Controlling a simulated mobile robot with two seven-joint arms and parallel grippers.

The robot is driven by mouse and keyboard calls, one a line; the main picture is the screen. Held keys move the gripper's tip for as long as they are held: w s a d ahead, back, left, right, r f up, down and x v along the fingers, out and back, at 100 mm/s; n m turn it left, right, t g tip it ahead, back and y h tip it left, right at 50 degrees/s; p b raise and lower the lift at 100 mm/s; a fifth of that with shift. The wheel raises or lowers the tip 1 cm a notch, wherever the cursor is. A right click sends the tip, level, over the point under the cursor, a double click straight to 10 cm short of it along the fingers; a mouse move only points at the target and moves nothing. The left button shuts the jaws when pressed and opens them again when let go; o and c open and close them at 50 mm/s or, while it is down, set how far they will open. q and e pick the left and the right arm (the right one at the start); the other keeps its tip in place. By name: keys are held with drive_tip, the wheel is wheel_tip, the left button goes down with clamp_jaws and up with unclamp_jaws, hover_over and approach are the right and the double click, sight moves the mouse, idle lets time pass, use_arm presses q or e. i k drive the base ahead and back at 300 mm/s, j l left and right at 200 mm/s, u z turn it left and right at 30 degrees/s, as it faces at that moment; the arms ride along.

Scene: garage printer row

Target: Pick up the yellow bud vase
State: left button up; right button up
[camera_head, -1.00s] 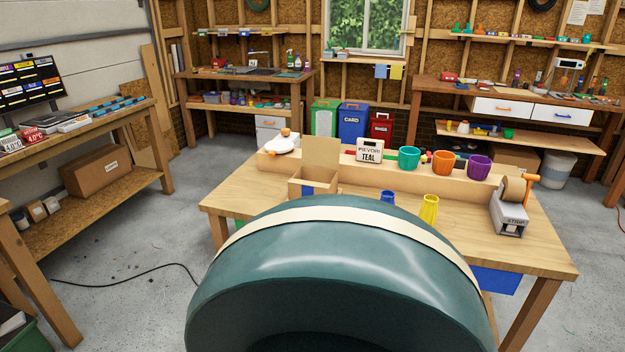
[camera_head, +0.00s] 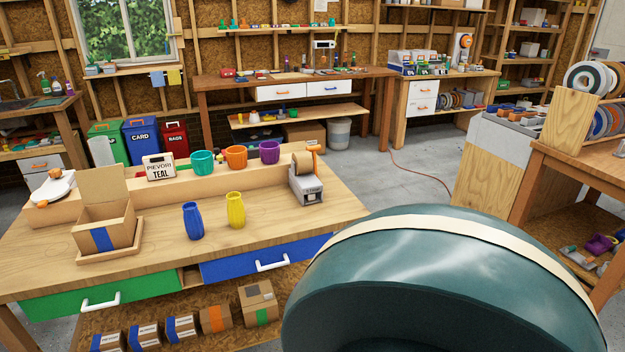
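The yellow bud vase (camera_head: 236,210) stands upright on the wooden workbench (camera_head: 160,225), near its front edge and left of the picture's middle. A blue vase (camera_head: 193,221) stands just left of it, apart from it. Neither of my grippers is in view. A large dark green rounded shape with a cream band, which seems to be part of my own body, fills the lower right and covers the floor there.
Left of the vases is an open cardboard box (camera_head: 104,228) on a wooden tray. A tape dispenser (camera_head: 306,180) stands to the right. Teal (camera_head: 203,163), orange (camera_head: 236,159) and purple (camera_head: 270,152) pots sit on the raised back ledge. Drawers and parcels lie below the top.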

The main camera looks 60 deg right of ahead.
sight(236, 212)
drive_tip(key=z, duration=1.6)
